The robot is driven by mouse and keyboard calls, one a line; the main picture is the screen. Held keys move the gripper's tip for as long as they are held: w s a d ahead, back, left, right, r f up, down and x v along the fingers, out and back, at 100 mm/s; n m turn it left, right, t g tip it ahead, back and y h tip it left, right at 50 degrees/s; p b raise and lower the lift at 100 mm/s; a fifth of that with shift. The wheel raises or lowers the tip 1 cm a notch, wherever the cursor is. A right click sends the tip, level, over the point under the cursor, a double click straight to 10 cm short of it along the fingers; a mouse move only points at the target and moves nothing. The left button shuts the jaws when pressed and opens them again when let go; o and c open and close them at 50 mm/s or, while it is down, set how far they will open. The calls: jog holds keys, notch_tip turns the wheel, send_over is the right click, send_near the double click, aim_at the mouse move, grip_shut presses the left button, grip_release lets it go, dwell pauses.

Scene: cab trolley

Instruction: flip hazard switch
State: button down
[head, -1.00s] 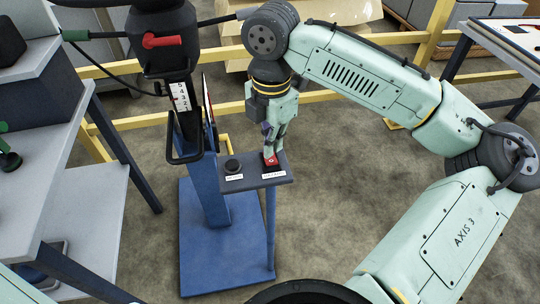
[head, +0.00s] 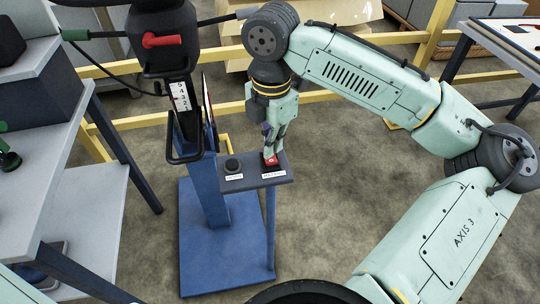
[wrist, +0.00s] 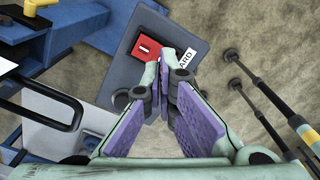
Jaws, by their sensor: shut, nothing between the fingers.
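The red hazard switch (head: 271,160) sits on a small dark shelf (head: 251,182) of the blue trolley, above a white label. In the wrist view the red switch (wrist: 146,47) shows a white mark, and a label ending in "ARD" (wrist: 186,60) lies beside it. My gripper (head: 269,150) is shut and empty, pointing down at the switch. In the wrist view its fingertips (wrist: 166,55) are together at the switch's edge and hide part of it. Whether they touch it I cannot tell.
A black round knob (head: 232,165) with its own label stands left of the switch on the same shelf. The trolley's blue post and a black handle (head: 184,158) rise to the left. A yellow rail (head: 140,119) runs behind.

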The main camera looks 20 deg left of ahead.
aim_at(271, 160)
jog(key=shift+f+b, duration=0.65)
jog(key=shift+f, duration=0.75)
dwell(0.4)
jog(key=shift+r, duration=0.1)
notch_tip(271, 160, up, 7)
jog(key=p, duration=0.7)
dwell(0.6)
